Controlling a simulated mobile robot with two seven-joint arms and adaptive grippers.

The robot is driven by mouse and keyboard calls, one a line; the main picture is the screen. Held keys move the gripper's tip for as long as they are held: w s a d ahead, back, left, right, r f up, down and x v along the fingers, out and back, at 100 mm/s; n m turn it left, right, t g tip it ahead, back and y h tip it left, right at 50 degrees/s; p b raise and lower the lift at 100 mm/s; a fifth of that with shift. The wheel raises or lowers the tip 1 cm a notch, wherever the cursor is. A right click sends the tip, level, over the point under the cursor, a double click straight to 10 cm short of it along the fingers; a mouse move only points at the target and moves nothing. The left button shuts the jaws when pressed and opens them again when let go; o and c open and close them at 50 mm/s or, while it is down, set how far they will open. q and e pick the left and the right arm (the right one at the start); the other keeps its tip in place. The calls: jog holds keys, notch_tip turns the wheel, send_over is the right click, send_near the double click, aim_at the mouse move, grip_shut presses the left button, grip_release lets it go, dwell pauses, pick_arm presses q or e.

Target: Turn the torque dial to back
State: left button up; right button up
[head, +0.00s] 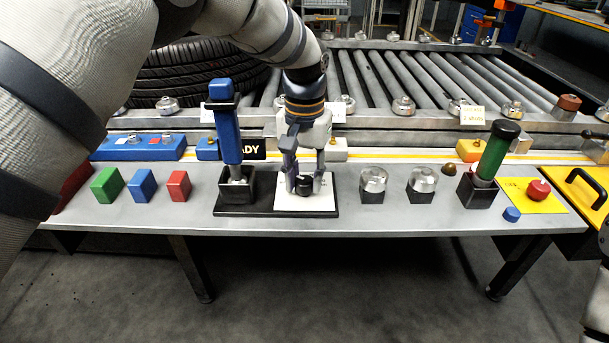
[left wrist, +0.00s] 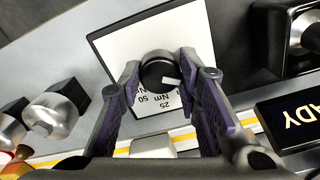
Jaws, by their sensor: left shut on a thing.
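The torque dial (head: 303,188) is a small black round knob on a white plate (head: 322,203), set on a black base on the grey bench. In the left wrist view the dial (left wrist: 157,68) carries a white mark pointing to the lower right, toward the printed "25 Nm 50" lettering. My left gripper (head: 305,181) points down from above. Its two fingers are shut on the dial, one on each side, as the left wrist view (left wrist: 160,72) shows. They hide part of the plate. My right gripper is out of view.
A blue-handled tool (head: 228,135) stands in a black holder close left of the plate. Two clear-topped knobs (head: 374,181) are to the right, then a green-handled tool (head: 494,152) and a red button (head: 538,189). Coloured blocks (head: 142,184) sit left. A roller conveyor (head: 390,80) runs behind.

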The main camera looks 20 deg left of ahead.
aim_at(304, 180)
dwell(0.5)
pick_arm(q)
jog(key=o, duration=1.1)
jog(key=shift+o, duration=0.2)
notch_tip(304, 180, up, 12)
jog(key=shift+f, duration=0.1)
